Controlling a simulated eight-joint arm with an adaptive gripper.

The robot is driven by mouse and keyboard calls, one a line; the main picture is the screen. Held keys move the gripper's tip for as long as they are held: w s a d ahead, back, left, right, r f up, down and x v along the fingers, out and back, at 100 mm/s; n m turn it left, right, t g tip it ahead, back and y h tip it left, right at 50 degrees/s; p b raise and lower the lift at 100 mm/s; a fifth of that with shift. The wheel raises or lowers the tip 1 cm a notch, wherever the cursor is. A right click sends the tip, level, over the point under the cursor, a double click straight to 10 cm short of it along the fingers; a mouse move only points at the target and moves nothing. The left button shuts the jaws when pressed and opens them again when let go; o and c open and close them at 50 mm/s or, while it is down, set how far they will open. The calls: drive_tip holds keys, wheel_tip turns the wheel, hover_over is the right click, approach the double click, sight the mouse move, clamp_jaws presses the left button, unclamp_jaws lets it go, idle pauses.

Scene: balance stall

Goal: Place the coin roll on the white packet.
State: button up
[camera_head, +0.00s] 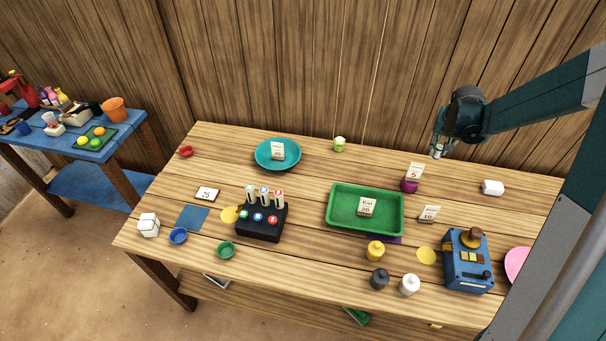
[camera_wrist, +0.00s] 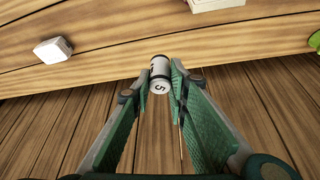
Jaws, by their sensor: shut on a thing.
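The coin roll (camera_wrist: 159,75) is a small pale cylinder with dark bands and a "5" on its end. It sits between the fingertips of my gripper (camera_wrist: 158,82), which is shut on it. In the head view my gripper (camera_head: 438,150) holds the coin roll above the back right of the table. The white packet (camera_head: 492,187) is a small white block lying on the table at the right, below and to the right of my gripper. It also shows in the wrist view (camera_wrist: 52,49), at the upper left, apart from the coin roll.
A purple holder (camera_head: 409,186) with a "5" card stands left of the white packet. A green tray (camera_head: 338,222) and a blue machine (camera_head: 468,276) are nearer the front. The table around the packet is clear. A wooden wall (camera_head: 330,60) rises behind.

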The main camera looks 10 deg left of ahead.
drive_tip(key=s+a+r+n+y+p, duration=0.1)
drive_tip(key=s+a+n, duration=0.25)
drive_tip(key=a, duration=1.55)
drive_tip(key=s+a+r+n+y, duration=0.15)
drive_tip(key=a+n, duration=0.25)
drive_tip(key=a, duration=1.4)
drive_tip(key=s+a+n+y+p, duration=0.15)
drive_tip(key=s+a+n, duration=0.25)
drive_tip(key=a, duration=1.5)
drive_tip(key=s+a+r+n+g+y, duration=0.1)
drive_tip(key=s+a+n, duration=0.1)
drive_tip(key=s+a, duration=0.85)
drive_tip(key=s+a+r+n+g, duration=0.1)
drive_tip(key=s+a+n+g, duration=0.15)
drive_tip(key=s+a, duration=0.75)
drive_tip(key=s+a+r+n, duration=0.1)
drive_tip(key=s+a+n, duration=0.4)
drive_tip(key=s+a, duration=1.2)
drive_tip(key=shift+s+a+g+y+p, duration=0.3)
drive_tip(key=shift+s+a+g+p, duration=0.15)
drive_tip(key=shift+a, duration=0.45)
drive_tip(key=shift+w+f, duration=0.1)
drive_tip(key=shift+f, duration=0.05)
drive_tip(key=shift+f, duration=3)
